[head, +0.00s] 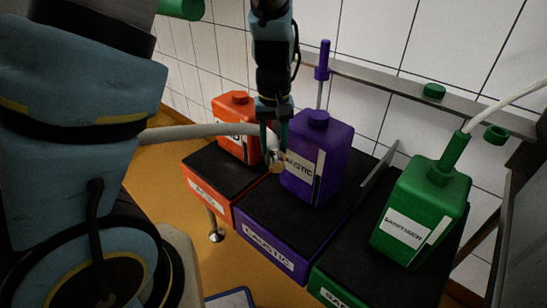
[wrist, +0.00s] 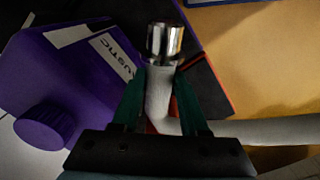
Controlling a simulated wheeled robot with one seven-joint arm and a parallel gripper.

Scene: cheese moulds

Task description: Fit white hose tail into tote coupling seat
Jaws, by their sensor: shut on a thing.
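A white hose (head: 190,131) runs from the left behind my arm to my gripper (head: 272,148), which is shut on it close to its end. In the wrist view the hose's shiny metal end (wrist: 165,42) sticks out past the two green fingers of my gripper (wrist: 161,80), and the hose (wrist: 265,131) bends off to the right. I cannot make out the tote coupling seat in either view.
The orange container (head: 236,112) stands left of my gripper. The green SANITISER container (head: 420,215) stands at right with a thin white line (head: 505,98) in its top. A rail (head: 385,83) runs along the tiled wall. Yellow floor (head: 235,270) shows in front.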

